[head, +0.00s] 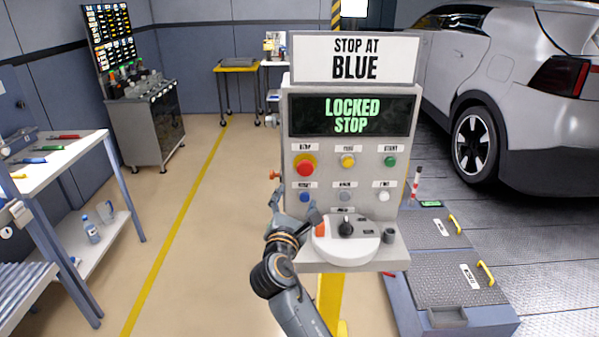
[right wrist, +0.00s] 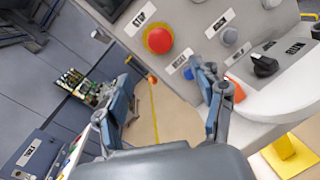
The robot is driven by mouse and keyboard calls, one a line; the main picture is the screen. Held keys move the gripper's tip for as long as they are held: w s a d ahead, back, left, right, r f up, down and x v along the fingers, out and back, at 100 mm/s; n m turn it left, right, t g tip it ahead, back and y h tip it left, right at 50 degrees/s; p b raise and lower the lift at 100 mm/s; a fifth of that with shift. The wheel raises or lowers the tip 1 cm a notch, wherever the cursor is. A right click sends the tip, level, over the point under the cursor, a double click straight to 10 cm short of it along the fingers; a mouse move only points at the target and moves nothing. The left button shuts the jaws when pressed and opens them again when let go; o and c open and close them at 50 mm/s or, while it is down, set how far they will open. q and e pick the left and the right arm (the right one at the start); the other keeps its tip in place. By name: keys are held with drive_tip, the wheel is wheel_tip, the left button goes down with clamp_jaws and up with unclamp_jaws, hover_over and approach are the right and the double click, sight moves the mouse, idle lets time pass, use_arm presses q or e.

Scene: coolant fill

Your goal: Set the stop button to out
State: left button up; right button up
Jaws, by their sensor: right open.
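The stop button (head: 305,165) is a red mushroom head on a yellow ring, at the upper left of the grey control panel (head: 296,225). It also shows in the right wrist view (right wrist: 158,40), just beyond the fingertips and apart from them. I cannot tell whether it is in or out. The display (head: 347,115) reads "LOCKED STOP" in green. My right gripper (head: 293,209) is below the stop button, in front of the panel's lower left. It is open and empty in the right wrist view (right wrist: 167,84). My left gripper is not in view.
Yellow, green, blue, grey and white buttons share the panel, with a black knob (head: 346,226) on a white round ledge (head: 345,250) below. A sign (head: 355,59) reads "STOP AT BLUE". A workbench (head: 70,160) stands left, a car (head: 500,75) right. The floor between bench and panel is clear.

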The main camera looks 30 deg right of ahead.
sight(304, 171)
drive_tip(key=p+x, duration=0.2)
drive_tip(key=x, duration=1)
drive_tip(key=shift+w, duration=0.15)
drive_tip(key=shift+w+d, duration=0.4)
